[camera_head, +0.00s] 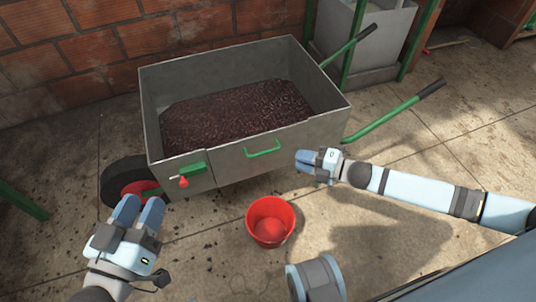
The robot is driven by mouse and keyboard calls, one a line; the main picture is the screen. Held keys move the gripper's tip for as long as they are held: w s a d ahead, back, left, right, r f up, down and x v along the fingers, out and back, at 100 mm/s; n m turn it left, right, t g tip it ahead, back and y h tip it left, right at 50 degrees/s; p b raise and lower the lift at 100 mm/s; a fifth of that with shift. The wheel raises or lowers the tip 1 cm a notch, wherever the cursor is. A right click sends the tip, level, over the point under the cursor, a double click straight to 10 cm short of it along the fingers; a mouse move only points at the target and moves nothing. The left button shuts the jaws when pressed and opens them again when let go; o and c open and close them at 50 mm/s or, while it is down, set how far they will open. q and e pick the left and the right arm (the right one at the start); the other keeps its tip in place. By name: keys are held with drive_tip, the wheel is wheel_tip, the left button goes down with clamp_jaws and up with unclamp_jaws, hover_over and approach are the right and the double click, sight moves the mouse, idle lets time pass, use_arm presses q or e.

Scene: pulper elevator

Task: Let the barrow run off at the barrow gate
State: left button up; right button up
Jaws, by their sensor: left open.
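The grey metal barrow (305,130) stands on the floor in the middle of the head view, filled with dark reddish-brown material (235,115). On its near wall, at the left end, a panel that looks like the gate carries a green latch block (193,169) with a small red knob (183,182). A green handle (262,150) sits further right on that wall. My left gripper (139,207) is open and empty, below and left of the latch, apart from it. My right gripper (303,161) is right of the green handle, pointing left; its finger gap is unclear.
A red bucket (270,221) stands on the floor in front of the barrow. The barrow's black wheel (122,178) is at its left, and green bars with black grips (431,89) extend right. A brick wall (60,55) closes the back. A grey machine (382,30) stands behind.

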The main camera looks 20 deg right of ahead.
sight(268, 151)
use_arm(q)
drive_tip(key=shift+w+f+m+g+b, duration=0.1)
drive_tip(key=shift+f+m+g+b, duration=0.2)
drive_tip(key=shift+f+b, duration=0.6)
drive_tip(key=shift+w+f+m+g+b, duration=0.1)
drive_tip(key=shift+f+m+g+b, duration=0.15)
drive_tip(key=shift+f+b, duration=0.65)
use_arm(e)
drive_tip(key=shift+x, duration=5.5)
use_arm(q)
drive_tip(key=shift+f, duration=0.1)
use_arm(e)
clamp_jaws()
